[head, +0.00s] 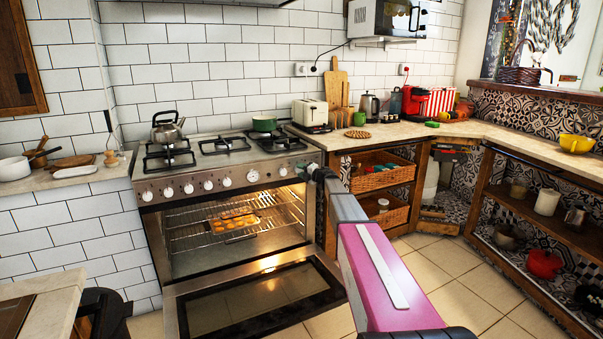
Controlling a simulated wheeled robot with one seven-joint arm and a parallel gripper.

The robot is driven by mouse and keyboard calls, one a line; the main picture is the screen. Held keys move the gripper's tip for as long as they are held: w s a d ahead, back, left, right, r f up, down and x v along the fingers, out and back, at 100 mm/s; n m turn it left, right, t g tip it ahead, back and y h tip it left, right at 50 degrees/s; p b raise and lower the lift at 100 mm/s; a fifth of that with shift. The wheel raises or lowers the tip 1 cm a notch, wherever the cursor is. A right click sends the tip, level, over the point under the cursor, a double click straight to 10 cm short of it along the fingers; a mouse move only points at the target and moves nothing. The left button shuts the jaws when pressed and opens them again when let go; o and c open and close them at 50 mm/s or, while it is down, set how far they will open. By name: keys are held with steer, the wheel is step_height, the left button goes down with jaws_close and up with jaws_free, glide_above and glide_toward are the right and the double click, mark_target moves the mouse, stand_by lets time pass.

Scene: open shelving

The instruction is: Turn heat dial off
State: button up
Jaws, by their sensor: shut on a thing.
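The stove's front panel (238,180) carries a row of several white dials, with one dial (252,176) right of the middle and another (283,171) near the right end. My gripper (309,170) is at the right end of this panel, small and dark in the head view. It is shut on a heat dial there, which the fingers mostly hide. I cannot tell the dial's turned angle. The oven (190,245) below is lit inside, and its door (260,297) hangs open. A tray of round baked pieces (235,220) rests on the rack.
My arm reaches in from the lower right, past the open door's right side. A kettle (167,129) and a green pot (264,124) stand on the hob. Wicker baskets (381,177) fill the shelf to the right. The tiled floor (455,280) at right is clear.

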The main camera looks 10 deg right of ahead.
steer(key=shift+a+r+n+g+h, duration=0.1)
steer(key=shift+n+g+h, duration=0.15)
steer(key=shift+n+h, duration=0.7)
steer(key=shift+r+n+g+h, duration=0.1)
steer(key=shift+n+g+h, duration=0.15)
steer(key=shift+n, duration=1.4)
steer(key=shift+a+r+n+g+h, duration=0.15)
steer(key=shift+n+h, duration=0.45)
steer(key=shift+n, duration=0.7)
steer(key=shift+d, duration=0.1)
steer(key=o, duration=0.9)
steer(key=shift+s, duration=0.1)
steer(key=v, duration=1)
steer(key=shift+s+d+r, duration=0.15)
steer(key=shift+s+d, duration=0.05)
steer(key=shift+s, duration=0.05)
